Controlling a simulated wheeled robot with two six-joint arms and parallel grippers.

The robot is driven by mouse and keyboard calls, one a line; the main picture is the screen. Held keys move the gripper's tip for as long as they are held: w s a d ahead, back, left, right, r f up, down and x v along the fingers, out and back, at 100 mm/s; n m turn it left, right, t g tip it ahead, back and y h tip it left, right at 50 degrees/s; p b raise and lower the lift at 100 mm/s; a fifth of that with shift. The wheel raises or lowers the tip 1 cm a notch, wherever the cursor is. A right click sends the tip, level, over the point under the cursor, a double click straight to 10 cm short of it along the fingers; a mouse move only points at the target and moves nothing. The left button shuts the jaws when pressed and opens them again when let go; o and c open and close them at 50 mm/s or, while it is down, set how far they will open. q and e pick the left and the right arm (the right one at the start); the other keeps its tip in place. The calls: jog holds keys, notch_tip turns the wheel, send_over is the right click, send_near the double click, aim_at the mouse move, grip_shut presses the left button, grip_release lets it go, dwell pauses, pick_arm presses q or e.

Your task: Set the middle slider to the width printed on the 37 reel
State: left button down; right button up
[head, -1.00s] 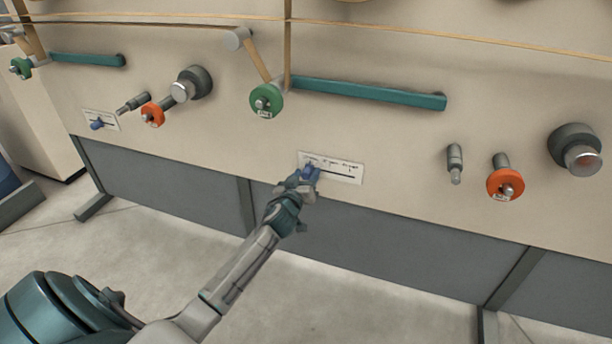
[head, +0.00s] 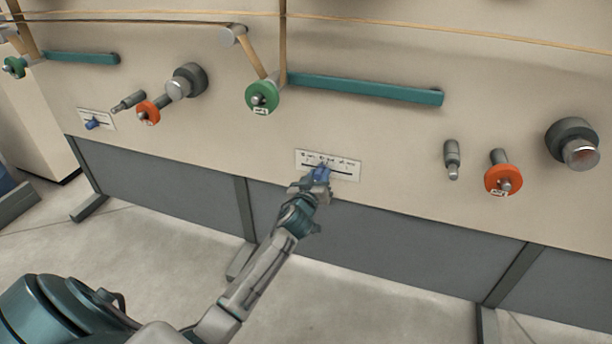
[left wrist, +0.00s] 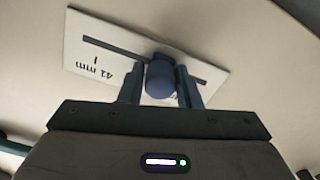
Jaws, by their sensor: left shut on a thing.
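The middle slider's white scale plate (head: 345,163) is on the beige panel, with a dark slot and small printed marks. Its blue knob (head: 321,173) stands near the middle of the slot. My left gripper (head: 318,181) is shut on the knob. Orange reels (head: 503,180) (head: 148,113) and a green reel (head: 262,96) carry small tags whose numbers I cannot read. My right gripper is not in view.
A long teal bar (head: 365,89) runs above the plate. Grey pegs (head: 452,160) and large dark rollers (head: 572,142) stick out of the panel. Another slider plate (head: 97,119) is at the far left. The panel right of the middle plate is clear up to the grey peg.

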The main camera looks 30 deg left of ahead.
pick_arm(q)
jog(key=shift+w+d, duration=0.15)
jog(key=shift+d, duration=0.5)
jog(key=c, duration=1.1)
grip_release()
jog(key=shift+c, duration=0.2)
jog(key=shift+s, duration=0.4)
jog(key=v, duration=1)
jog(key=shift+p, duration=0.45)
jog(key=shift+d, duration=0.15)
